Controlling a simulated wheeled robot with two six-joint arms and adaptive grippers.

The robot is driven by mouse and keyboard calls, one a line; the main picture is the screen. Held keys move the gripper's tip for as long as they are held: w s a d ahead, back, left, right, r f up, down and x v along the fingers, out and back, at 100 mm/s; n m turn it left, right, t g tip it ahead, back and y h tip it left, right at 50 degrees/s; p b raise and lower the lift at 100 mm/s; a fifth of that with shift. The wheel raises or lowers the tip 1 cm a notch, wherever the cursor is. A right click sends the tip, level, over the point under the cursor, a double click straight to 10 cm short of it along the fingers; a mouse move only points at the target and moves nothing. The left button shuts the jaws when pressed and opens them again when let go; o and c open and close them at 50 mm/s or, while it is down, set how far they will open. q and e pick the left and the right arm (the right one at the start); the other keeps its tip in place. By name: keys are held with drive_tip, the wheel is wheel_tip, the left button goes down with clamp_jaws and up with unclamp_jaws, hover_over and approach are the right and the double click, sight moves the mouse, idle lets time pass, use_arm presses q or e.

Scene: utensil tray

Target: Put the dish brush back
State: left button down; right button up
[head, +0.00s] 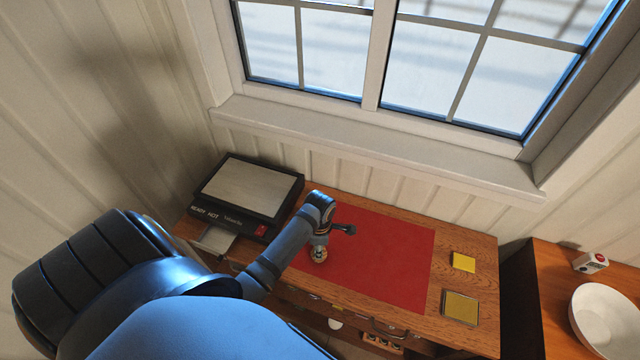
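My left arm comes in from the lower left and reaches over the red mat (395,260) on the wooden desk. Its wrist end is small in the head view, over the mat's left part. A small dark piece (343,229) sticks out to the right of the wrist. A small round tan-and-dark part (318,254) shows below the wrist. I cannot tell whether either is the gripper or a held thing. The gripper's fingers cannot be made out. I cannot make out a dish brush for certain. My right gripper is not in view.
A black appliance with a pale top (245,190) stands at the desk's back left. A yellow block (463,262) and a yellowish square (460,307) lie at the right. A white bowl (604,322) and a small white box (590,262) stand on another surface. The mat's right part is clear.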

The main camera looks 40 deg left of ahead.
use_arm(q)
drive_tip(key=c, duration=1.1)
unclamp_jaws()
drive_tip(key=shift+w+a+f, duration=0.1)
drive_tip(key=shift+w+f, duration=0.1)
drive_tip(key=shift+c, duration=0.2)
drive_tip(key=shift+o, duration=0.9)
drive_tip(key=shift+a, duration=0.1)
drive_tip(key=shift+r, duration=0.25)
wheel_tip(320, 180, up, 9)
drive_tip(key=shift+b, duration=1.15)
wheel_tip(320, 180, up, 3)
drive_tip(key=shift+r+p, duration=0.1)
drive_tip(key=shift+p, duration=0.55)
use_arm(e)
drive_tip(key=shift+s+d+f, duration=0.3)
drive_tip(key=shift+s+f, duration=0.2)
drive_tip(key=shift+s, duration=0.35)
